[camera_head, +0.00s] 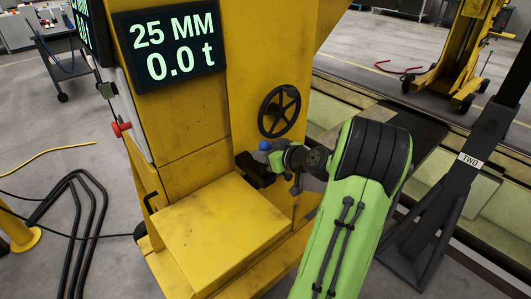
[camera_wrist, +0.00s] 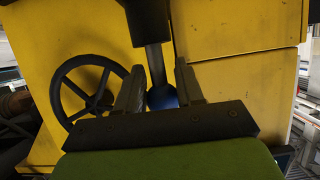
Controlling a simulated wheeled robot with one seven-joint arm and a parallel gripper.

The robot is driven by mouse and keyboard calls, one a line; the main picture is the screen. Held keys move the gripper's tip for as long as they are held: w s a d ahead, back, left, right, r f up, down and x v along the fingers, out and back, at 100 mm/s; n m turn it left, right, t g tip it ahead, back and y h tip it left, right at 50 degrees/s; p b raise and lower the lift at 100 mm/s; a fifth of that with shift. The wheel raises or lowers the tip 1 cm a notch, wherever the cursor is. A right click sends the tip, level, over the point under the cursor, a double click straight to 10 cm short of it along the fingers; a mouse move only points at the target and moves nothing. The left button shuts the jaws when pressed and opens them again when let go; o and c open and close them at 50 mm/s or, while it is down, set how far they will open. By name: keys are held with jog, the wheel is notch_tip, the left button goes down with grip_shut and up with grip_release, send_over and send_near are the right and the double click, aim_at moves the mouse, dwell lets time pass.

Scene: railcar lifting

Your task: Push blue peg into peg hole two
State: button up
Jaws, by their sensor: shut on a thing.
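The blue peg shows as a blue ball end (camera_head: 265,146) beside the yellow machine, left of my arm's wrist in the head view. In the wrist view the blue ball (camera_wrist: 162,97) sits between the two fingers, with a dark grey shaft running up from it to a dark bracket on the machine. My gripper (camera_wrist: 157,76) is shut on the blue peg. In the head view my gripper (camera_head: 277,159) is small and partly covered by my arm. I cannot tell how deep the shaft sits, and no hole opening is visible.
The yellow machine (camera_head: 180,205) has a black handwheel (camera_head: 279,110) just above the peg and a display (camera_head: 169,45) reading 25 MM and 0.0 t. A dark stand labelled TWO (camera_head: 470,160) is at the right. Black cables (camera_head: 80,225) lie on the left floor.

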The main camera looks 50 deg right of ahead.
jog(key=shift+f+b, duration=1)
jog(key=o, duration=1.2)
jog(key=p+v, duration=0.1)
jog(key=v, duration=1.4)
jog(key=shift+s+r+p, duration=0.15)
jog(key=shift+s+p, duration=0.2)
jog(key=shift+p, duration=0.05)
